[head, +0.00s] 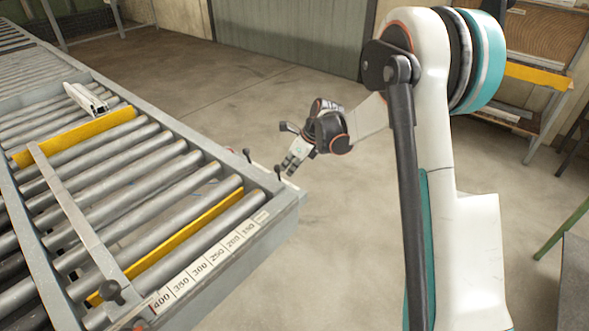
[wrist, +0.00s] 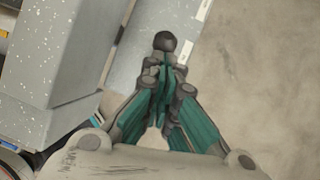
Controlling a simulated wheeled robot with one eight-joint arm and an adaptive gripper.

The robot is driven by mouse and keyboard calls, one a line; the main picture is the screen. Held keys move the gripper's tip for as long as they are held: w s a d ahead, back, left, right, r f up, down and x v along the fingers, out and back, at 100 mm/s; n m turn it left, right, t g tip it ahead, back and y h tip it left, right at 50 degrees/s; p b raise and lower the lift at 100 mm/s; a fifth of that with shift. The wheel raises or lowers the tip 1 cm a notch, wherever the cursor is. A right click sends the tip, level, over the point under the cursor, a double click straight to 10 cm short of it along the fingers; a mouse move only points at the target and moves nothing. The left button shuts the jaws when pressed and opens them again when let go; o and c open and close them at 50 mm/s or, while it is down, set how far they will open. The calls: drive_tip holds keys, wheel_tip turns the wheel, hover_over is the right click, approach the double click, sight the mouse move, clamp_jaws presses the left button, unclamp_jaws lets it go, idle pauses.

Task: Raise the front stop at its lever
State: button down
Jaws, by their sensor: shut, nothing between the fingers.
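My gripper (head: 288,168) is shut and empty at the far right corner of the roller bench, right beside a lever with a black knob (head: 278,170). In the wrist view my closed fingertips (wrist: 163,70) point at a dark ball knob (wrist: 165,41), which shows just past them; I cannot tell whether they touch. A yellow bar (head: 190,235), which looks like the front stop, sits low between the rollers near the scale. A second yellow bar (head: 75,136) stands higher further back. Another black-knobbed lever (head: 247,154) stands left of my gripper.
A pale metal profile (head: 88,98) lies on the rollers at the back left. A grey crossbar (head: 75,215) with a black knob (head: 112,290) spans the rollers. A numbered scale (head: 210,262) runs along the near edge.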

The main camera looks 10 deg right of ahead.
drive_tip(key=shift+w+a+r+g+h, duration=0.15)
drive_tip(key=shift+w+a, duration=0.1)
drive_tip(key=shift+w, duration=0.15)
drive_tip(key=shift+w+a+g+h, duration=0.15)
drive_tip(key=shift+w+a, duration=0.1)
drive_tip(key=shift+w, duration=0.15)
drive_tip(key=shift+a, duration=0.1)
drive_tip(key=s+d+p+v, duration=0.1)
drive_tip(key=p+v, duration=0.1)
drive_tip(key=v, duration=1.1)
drive_tip(key=shift+d+f, duration=0.2)
drive_tip(key=shift+f, duration=0.2)
